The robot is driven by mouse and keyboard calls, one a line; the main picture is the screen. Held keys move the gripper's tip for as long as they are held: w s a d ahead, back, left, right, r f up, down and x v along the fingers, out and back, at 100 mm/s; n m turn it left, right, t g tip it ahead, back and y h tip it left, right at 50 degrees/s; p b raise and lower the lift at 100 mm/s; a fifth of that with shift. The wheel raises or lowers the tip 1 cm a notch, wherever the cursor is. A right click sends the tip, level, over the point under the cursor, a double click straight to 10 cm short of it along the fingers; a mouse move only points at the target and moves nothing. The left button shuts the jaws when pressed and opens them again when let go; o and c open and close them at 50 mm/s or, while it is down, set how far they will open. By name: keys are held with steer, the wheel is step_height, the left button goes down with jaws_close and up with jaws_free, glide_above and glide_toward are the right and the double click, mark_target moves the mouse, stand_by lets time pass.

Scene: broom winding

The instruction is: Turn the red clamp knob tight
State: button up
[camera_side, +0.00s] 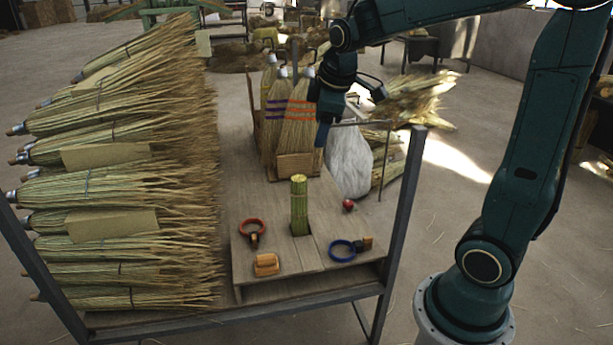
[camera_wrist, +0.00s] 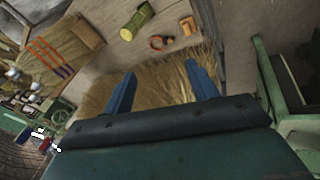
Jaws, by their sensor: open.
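A small red knob (camera_side: 348,204) sits on the wooden bench to the right of an upright bundle of broom straw (camera_side: 299,207) in the side view. I take it to be the clamp knob; I cannot make it out in the wrist view. My gripper (camera_side: 321,141) hangs above and behind it, apart from it, blue fingers pointing down. In the wrist view my gripper (camera_wrist: 160,80) has its blue fingers spread with nothing between them. The straw bundle also shows in the wrist view (camera_wrist: 136,21).
An orange-red ring (camera_side: 252,228), a blue ring (camera_side: 342,251) and a small wooden block (camera_side: 266,265) lie around the bundle. Upright finished brooms (camera_side: 298,115) stand close beside my gripper. Many brooms (camera_side: 120,170) are stacked at the left.

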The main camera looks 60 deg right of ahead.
steer(key=w+d+f+n+g+h, duration=0.1)
steer(key=w+d+f+n, duration=0.2)
steer(key=w+d+f, duration=0.4)
steer(key=n+g+h, duration=0.1)
steer(key=n+g, duration=0.3)
steer(key=n, duration=0.3)
glide_above(347, 203)
steer(key=a, duration=0.5)
step_height(347, 203, down, 25)
steer(key=shift+w+a+r, duration=0.15)
steer(key=shift+w+a, duration=0.05)
steer(key=shift+w, duration=0.15)
steer(key=shift+w+x, duration=0.1)
steer(key=shift+x, duration=3.3)
steer(key=shift+w+x, duration=0.15)
steer(key=shift+x, duration=3.25)
steer(key=shift+d, duration=0.1)
steer(key=c, duration=1)
